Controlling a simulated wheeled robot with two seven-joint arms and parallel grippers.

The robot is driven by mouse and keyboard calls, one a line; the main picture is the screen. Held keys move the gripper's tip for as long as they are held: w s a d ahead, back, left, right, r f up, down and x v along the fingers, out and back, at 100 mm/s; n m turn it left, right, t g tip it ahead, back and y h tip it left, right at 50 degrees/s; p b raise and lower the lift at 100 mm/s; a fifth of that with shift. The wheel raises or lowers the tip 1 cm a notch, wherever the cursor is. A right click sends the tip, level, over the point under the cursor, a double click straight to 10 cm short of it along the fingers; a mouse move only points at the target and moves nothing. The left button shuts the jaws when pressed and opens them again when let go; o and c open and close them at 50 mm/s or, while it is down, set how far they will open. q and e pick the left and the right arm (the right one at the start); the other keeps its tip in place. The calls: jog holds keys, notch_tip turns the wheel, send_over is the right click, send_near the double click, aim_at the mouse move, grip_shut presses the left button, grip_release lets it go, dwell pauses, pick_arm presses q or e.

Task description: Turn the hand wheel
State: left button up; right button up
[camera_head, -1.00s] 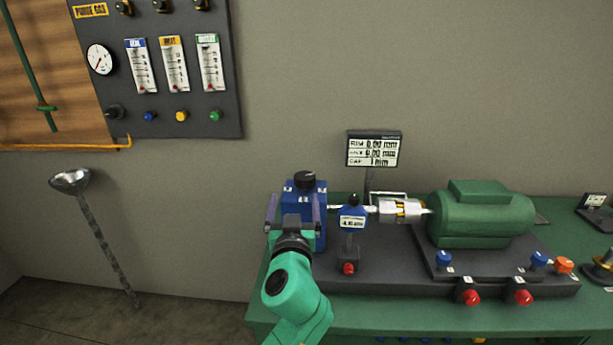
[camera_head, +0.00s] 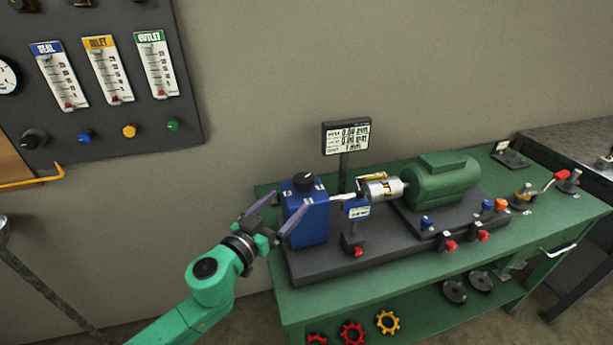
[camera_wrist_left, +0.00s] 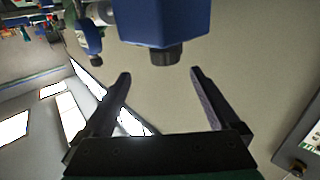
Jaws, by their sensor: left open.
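My left gripper (camera_head: 292,203) is open and empty at the left side of a blue block (camera_head: 306,222) on the green bench. A black round knob (camera_head: 303,182) sits on top of the block. In the left wrist view, the open fingers (camera_wrist_left: 160,73) point towards the blue block (camera_wrist_left: 165,20), and a black knob (camera_wrist_left: 165,55) shows between and just beyond the tips. I see no contact. Red (camera_head: 352,333) and yellow (camera_head: 387,322) wheel-shaped parts lie on the bench's lower shelf. I cannot tell which part is the hand wheel. My right gripper is not in view.
A green motor (camera_head: 440,182) and silver coupling (camera_head: 383,189) stand right of the block on a dark baseplate (camera_head: 400,246). A small display (camera_head: 347,137) stands behind. A gauge panel (camera_head: 100,75) hangs on the wall at left. A red-handled part (camera_head: 562,180) is at the bench's right.

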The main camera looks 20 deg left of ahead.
aim_at(298, 186)
pick_arm(q)
jog(key=w, duration=0.2)
jog(key=w+p, duration=0.1)
jog(key=w, duration=0.2)
jog(key=shift+w+r, duration=0.2)
jog(key=shift+w, duration=0.15)
jog(key=x, duration=0.4)
jog(key=shift+w+d+f+p, duration=0.2)
jog(key=shift+d+p, duration=0.1)
jog(key=shift+d, duration=0.1)
jog(key=shift+w, duration=0.1)
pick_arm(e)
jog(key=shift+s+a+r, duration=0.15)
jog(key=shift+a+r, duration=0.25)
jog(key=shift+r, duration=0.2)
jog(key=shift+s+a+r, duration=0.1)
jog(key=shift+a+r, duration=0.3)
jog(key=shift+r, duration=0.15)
pick_arm(q)
jog(key=c, duration=1.4)
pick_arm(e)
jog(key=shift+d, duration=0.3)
